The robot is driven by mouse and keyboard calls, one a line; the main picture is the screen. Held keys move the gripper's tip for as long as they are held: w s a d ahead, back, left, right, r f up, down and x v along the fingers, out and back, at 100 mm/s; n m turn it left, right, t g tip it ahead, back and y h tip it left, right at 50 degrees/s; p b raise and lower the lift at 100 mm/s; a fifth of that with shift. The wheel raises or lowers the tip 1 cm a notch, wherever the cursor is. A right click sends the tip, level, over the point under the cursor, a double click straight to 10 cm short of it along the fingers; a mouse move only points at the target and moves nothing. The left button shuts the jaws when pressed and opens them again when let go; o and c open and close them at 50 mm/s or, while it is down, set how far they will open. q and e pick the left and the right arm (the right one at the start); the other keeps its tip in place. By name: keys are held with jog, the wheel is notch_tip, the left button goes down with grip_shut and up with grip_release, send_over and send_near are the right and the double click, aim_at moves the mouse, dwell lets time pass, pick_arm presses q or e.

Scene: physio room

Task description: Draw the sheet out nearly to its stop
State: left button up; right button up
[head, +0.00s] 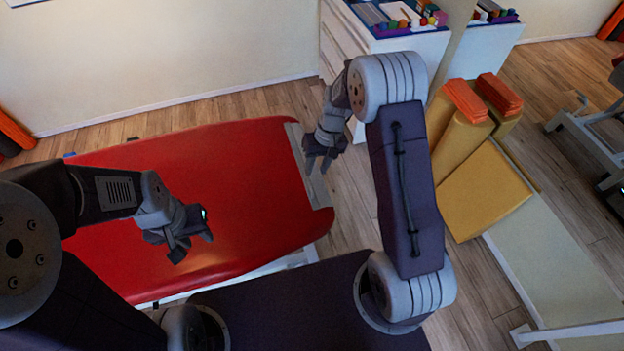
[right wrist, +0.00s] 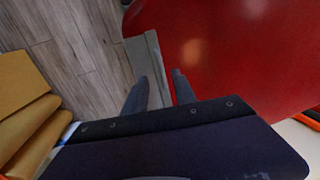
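A red treatment couch (head: 235,185) lies below me. A narrow grey strip (head: 317,188), which looks like the sheet's edge, runs across its right end. In the right wrist view the strip (right wrist: 143,52) lies along the couch's edge and passes in between my fingers. My right gripper (head: 321,166) is at this strip with its fingers apart; its fingertips (right wrist: 160,75) show on either side of the strip, and I cannot tell if they touch it. My left gripper (head: 193,241) is open and empty over the couch's near part.
A white drawer cabinet (head: 345,45) with small items on top stands behind the couch's right end. Tan bolsters and a yellow cushion (head: 485,190) with orange blocks (head: 466,100) lie to the right. Wooden floor (head: 375,205) is clear between couch and cushions.

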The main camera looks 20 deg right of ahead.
aim_at(311, 184)
jog(key=f, duration=0.2)
jog(key=a+f, duration=0.1)
jog(key=f, duration=0.2)
jog(key=shift+w+a+f, duration=0.1)
jog(key=shift+f, duration=0.65)
jog(key=shift+a+f, duration=0.1)
jog(key=shift+c, duration=0.3)
grip_shut()
